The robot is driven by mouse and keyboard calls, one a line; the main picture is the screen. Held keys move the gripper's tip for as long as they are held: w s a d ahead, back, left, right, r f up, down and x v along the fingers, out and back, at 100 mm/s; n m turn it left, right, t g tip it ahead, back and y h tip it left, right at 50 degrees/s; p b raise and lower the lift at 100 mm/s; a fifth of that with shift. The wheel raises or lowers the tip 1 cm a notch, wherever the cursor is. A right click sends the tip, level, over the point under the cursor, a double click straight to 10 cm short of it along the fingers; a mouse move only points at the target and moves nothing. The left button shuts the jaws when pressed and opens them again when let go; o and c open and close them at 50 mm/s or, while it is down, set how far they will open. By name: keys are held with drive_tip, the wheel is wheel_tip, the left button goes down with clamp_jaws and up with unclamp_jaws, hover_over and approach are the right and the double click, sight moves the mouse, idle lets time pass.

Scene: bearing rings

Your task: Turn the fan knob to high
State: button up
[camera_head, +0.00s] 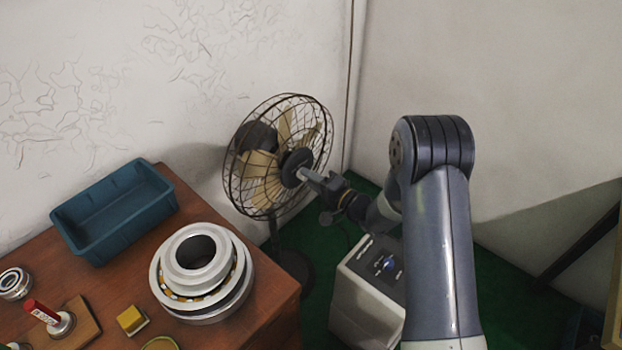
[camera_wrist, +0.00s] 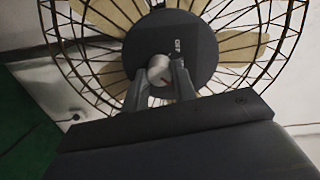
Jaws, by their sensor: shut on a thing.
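The pale round fan knob (camera_wrist: 159,68) sits on the hub and carries a small red mark. My gripper (camera_head: 305,174) reaches the hub from the right. In the wrist view its two fingers are shut on the knob, one on each side. White lettering shows on the hub, but it is too small to read surely.
The wooden table (camera_head: 110,285) holds a blue bin (camera_head: 116,207), a large bearing (camera_head: 201,270), a yellow block (camera_head: 131,320) and a red-handled stamp (camera_head: 42,312). Walls are behind the fan.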

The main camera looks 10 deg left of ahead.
drive_tip(key=o, duration=1)
drive_tip(key=v, duration=1)
drive_tip(key=shift+s+d, duration=0.2)
drive_tip(key=shift+d, duration=0.15)
drive_tip(key=shift+a, duration=0.1)
drive_tip(key=x, duration=1)
drive_tip(key=shift+w+a, duration=0.25)
